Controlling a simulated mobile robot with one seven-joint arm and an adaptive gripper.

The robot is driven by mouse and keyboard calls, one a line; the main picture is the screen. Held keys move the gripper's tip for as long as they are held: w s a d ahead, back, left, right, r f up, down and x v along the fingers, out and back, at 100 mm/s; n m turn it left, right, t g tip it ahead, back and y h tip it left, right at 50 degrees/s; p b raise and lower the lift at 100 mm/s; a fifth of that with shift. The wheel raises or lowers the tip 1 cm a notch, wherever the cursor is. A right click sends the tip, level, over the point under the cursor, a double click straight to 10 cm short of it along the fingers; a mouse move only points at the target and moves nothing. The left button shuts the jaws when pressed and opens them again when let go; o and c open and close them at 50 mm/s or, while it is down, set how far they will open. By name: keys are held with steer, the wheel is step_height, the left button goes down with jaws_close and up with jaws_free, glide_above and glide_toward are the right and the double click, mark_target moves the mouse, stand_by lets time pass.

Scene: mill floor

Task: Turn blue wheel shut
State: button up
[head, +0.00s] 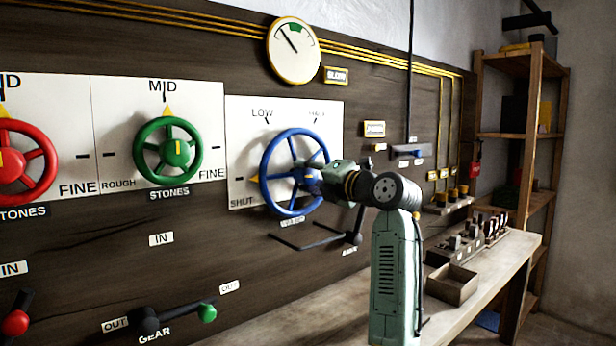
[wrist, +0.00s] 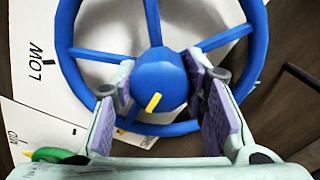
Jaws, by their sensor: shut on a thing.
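The blue wheel (head: 266,160) is mounted on a white panel plate (head: 236,140) marked LOW and SHUT, with a third label hard to read. A yellow pointer (head: 252,179) at the wheel's left side points toward the tick above the SHUT label (head: 243,203). My gripper (head: 314,182) is at the wheel's centre. In the wrist view my gripper's (wrist: 165,92) two padded fingers stand either side of the blue hub (wrist: 155,68), shut on it. A yellow stripe (wrist: 154,102) on the hub slants to the lower left. My wrist partly hides the wheel's right side in the head view.
A green wheel (head: 167,128) and a red wheel (head: 38,150) are to the left. A dark crank lever (head: 330,240) sits just below the blue wheel. A workbench (head: 495,262) with an open box (head: 452,285) is at the right, with shelves (head: 530,135) behind.

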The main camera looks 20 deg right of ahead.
steer(key=o, duration=1.2)
steer(key=shift+c, duration=0.2)
steer(key=v, duration=1.2)
steer(key=shift+d, duration=0.1)
